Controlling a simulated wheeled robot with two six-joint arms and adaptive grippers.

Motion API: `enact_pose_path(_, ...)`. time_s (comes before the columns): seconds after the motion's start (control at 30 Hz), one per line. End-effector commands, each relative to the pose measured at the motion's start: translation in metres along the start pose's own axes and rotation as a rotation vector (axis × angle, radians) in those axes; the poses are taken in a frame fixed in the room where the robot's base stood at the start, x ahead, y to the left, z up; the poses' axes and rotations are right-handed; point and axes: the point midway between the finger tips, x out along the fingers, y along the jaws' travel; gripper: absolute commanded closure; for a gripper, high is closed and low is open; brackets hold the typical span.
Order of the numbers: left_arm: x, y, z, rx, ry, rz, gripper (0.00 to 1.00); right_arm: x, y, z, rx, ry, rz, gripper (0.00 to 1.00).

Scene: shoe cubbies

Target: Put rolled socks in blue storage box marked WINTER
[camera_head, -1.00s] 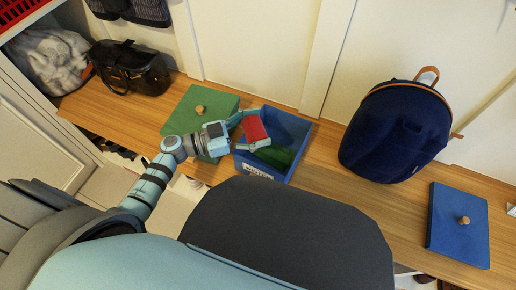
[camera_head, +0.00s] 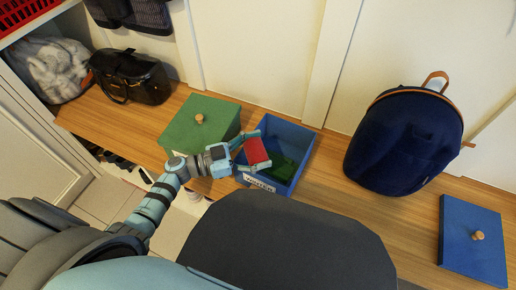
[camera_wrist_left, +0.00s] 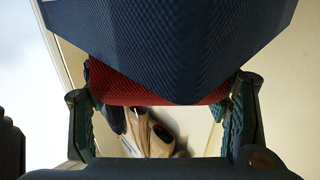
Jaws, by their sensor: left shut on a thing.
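The red rolled socks (camera_head: 256,151) are held in my left gripper (camera_head: 252,150), over the left part of the open blue storage box (camera_head: 298,132). The box has a white label on its front whose text is small but looks like WINTER. A green roll (camera_head: 283,167) lies inside the box. In the left wrist view, the red socks (camera_wrist_left: 140,90) show between the two fingers, partly covered by a large dark blue surface. I cannot tell what that surface is. My right gripper is not in view.
A green box with a knobbed lid (camera_head: 200,125) stands close left of the blue box. A black bag (camera_head: 132,78) is at the back left.

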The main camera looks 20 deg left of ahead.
Motion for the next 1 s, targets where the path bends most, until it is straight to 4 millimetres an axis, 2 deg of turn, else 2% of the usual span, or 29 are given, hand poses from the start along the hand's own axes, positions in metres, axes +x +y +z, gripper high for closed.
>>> enact_pose_path(0.07, 0.0, 0.0, 0.001, 0.0, 0.001, 0.0, 0.59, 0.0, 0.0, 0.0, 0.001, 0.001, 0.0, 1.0)
enact_pose_path(0.1, 0.0, 0.0, 0.001, 0.0, 0.0, 0.0, 0.28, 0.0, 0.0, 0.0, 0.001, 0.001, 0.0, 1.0)
enact_pose_path(0.2, 0.0, 0.0, 0.0, 0.0, 0.001, 0.0, 0.12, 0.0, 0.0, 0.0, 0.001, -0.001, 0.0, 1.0)
enact_pose_path(0.23, 0.0, 0.0, 0.0, 0.0, 0.001, 0.0, 0.1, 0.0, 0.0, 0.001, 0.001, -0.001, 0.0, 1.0)
enact_pose_path(0.53, 0.0, 0.0, 0.0, 0.001, 0.001, 0.0, 0.1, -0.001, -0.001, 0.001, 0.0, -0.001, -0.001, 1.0)
enact_pose_path(0.67, 0.0, 0.0, -0.014, 0.003, 0.001, 0.001, 0.1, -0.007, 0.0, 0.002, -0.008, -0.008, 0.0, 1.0)
enact_pose_path(0.77, -0.021, 0.0, -0.013, 0.0, -0.006, 0.0, 0.1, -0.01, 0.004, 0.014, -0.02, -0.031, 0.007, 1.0)
enact_pose_path(1.0, -0.091, 0.0, -0.013, -0.001, -0.005, 0.0, 0.1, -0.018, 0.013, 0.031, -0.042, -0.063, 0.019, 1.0)
